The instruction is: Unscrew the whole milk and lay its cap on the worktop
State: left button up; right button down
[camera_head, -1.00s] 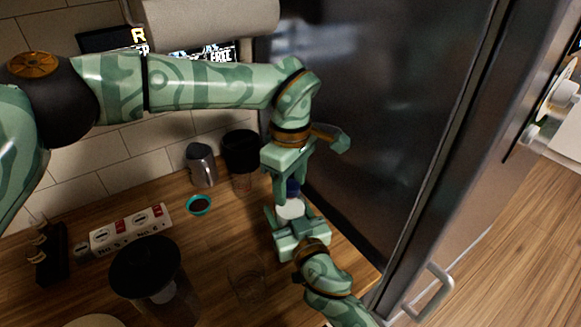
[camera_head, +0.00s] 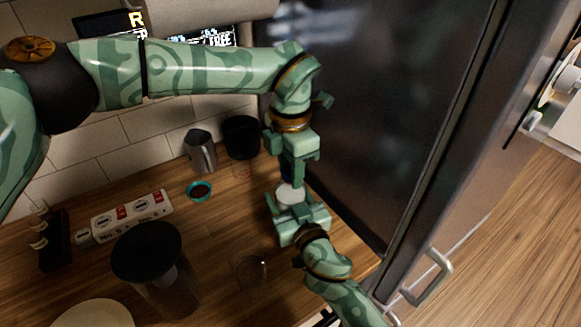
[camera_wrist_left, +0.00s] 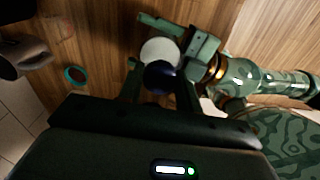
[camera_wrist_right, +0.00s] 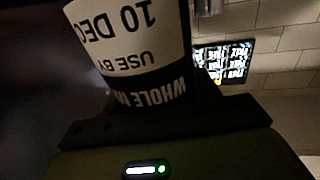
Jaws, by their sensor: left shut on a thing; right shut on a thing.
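The whole milk bottle (camera_head: 289,194) is white and stands on the right part of the worktop. My right gripper (camera_head: 289,202) is shut around its body from the front. The right wrist view shows its label (camera_wrist_right: 135,45), which fills the space between the fingers. My left gripper (camera_head: 291,180) points down from above and is shut on the dark blue cap (camera_wrist_left: 160,77). The cap sits over the white bottle top in the left wrist view. I cannot tell whether it still touches the neck. The fingers hide most of the cap in the head view.
A dark fridge (camera_head: 385,110) rises close on the right.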

pick_arm(q)
jog(key=n, duration=0.5)
jog(key=shift+n, duration=0.3)
jog(key=n, duration=0.3)
jog(key=o, duration=1.1)
